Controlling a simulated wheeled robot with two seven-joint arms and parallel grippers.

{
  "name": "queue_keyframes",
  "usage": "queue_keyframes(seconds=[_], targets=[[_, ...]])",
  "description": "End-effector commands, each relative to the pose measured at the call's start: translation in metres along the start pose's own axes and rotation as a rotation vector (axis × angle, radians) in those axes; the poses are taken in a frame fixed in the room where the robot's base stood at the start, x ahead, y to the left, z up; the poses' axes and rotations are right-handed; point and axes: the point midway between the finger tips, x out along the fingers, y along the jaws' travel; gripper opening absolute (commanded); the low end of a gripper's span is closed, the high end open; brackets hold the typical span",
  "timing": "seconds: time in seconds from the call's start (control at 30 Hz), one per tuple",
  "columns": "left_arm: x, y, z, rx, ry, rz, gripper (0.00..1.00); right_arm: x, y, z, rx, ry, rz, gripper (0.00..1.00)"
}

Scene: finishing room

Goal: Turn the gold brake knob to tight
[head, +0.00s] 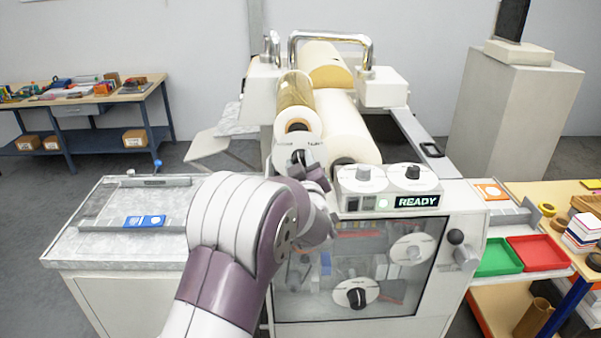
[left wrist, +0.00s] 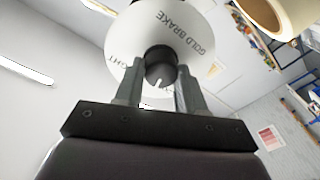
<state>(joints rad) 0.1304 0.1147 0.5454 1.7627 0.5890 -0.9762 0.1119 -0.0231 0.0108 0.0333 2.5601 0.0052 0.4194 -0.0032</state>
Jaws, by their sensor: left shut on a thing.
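The gold brake dial is a white disc (left wrist: 130,35) with "GOLD BRAKE" lettering, seen large in the left wrist view. Part of the word "TIGHT" shows at its left edge. Its dark round knob (left wrist: 160,62) has a white pointer mark at the edge facing my gripper, towards the bottom of that view. My left gripper (left wrist: 157,80) is shut on the knob, one finger on each side. In the head view my left gripper (head: 312,176) is at the machine's front, below the gold roll (head: 295,90), and my arm hides part of the machine there. My right gripper is not in view.
Below is a clear-fronted panel (head: 350,270) with further knobs. A grey side table (head: 120,215) with a blue card stands left. Green and red trays (head: 537,252) stand right.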

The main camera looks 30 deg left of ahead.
Motion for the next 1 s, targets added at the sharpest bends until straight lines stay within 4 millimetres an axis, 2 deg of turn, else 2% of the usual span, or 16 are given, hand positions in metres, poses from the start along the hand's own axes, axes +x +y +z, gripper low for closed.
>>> queue_keyframes(seconds=[0.03,0.4,1.0], targets=[[0.000,-0.001,0.002,0.040,0.006,0.003,0.09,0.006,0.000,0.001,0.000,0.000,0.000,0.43],[0.000,0.000,0.001,0.391,0.018,0.023,0.09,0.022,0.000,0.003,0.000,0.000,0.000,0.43],[0.000,0.002,0.000,0.905,0.037,0.050,0.09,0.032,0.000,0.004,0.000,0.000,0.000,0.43]])
